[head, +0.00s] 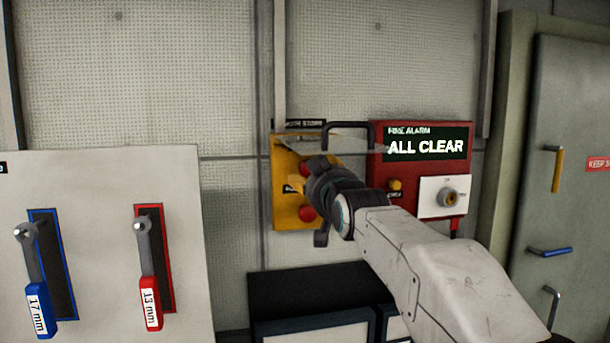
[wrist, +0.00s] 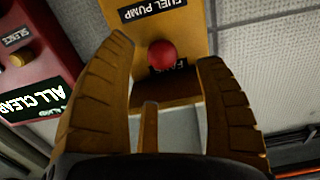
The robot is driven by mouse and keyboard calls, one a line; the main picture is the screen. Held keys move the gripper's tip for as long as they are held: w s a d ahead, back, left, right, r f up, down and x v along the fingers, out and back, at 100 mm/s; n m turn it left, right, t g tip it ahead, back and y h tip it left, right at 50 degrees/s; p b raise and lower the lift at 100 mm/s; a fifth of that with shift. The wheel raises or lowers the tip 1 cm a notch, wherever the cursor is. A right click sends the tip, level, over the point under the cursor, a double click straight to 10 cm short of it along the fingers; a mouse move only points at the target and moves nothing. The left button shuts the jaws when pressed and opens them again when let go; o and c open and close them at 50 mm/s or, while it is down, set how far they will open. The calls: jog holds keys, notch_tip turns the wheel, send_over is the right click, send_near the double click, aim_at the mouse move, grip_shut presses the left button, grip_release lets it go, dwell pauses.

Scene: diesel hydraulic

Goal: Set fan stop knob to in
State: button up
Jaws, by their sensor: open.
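The fan stop knob is a round red knob (wrist: 162,54) on a yellow panel, beside an upside-down label reading FANS, in the wrist view. In the head view it appears to be the upper red knob (head: 305,170), partly hidden by my gripper. My gripper (head: 318,190) is in front of the yellow panel (head: 286,218). In the wrist view its two fingers (wrist: 165,55) are spread, with the knob showing between their tips and nothing held. I cannot tell whether they touch it, or whether the knob is in or out.
A second red knob (head: 306,213) sits lower on the yellow panel. A red fire alarm box (head: 380,158) reading ALL CLEAR is close on the right. A lever panel (head: 95,230) stands left, and a dark cabinet (head: 300,290) is below.

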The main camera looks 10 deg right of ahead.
jog(key=shift+w+r+p, duration=0.2)
jog(key=shift+w+p, duration=1.6)
jog(key=shift+w, duration=2.1)
jog(key=shift+c, duration=0.3)
